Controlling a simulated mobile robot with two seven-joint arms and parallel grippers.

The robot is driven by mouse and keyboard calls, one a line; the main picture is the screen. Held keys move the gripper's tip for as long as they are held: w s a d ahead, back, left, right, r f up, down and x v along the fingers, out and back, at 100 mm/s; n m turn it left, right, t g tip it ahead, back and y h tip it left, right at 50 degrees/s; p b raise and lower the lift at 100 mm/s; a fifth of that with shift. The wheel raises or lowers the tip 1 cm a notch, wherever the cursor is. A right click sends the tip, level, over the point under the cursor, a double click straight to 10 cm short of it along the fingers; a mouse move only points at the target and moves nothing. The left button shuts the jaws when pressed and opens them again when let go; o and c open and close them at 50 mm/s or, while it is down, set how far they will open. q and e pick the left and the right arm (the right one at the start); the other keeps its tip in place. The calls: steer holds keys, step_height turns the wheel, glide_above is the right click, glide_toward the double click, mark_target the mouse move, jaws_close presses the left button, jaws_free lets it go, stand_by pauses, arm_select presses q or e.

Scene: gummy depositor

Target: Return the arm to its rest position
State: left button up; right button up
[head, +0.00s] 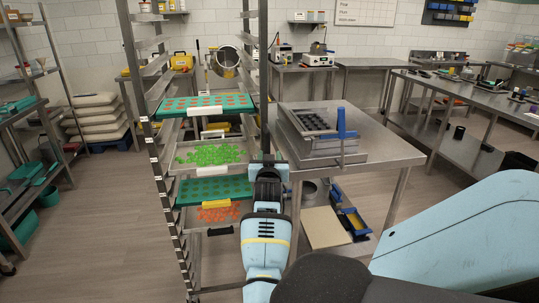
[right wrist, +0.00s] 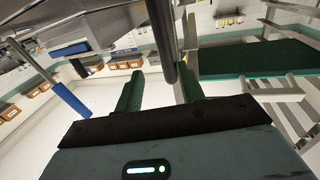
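My right arm reaches in from the lower right of the head view, its forearm extended toward the rack. The right gripper (head: 268,158) is at the rack's right front post. In the right wrist view its two green fingers (right wrist: 158,88) stand apart with no object held. A dark post (right wrist: 161,35) runs down close to the fingers; I cannot tell whether they touch it. My left gripper is not in view.
A metal rack (head: 150,120) holds teal trays (head: 190,103), a tray of green gummies (head: 212,154) and orange ones (head: 218,213). A steel table (head: 385,150) with the depositor (head: 318,135) stands right of the gripper. Open floor (head: 110,220) lies left.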

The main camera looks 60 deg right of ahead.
stand_by(0.5)
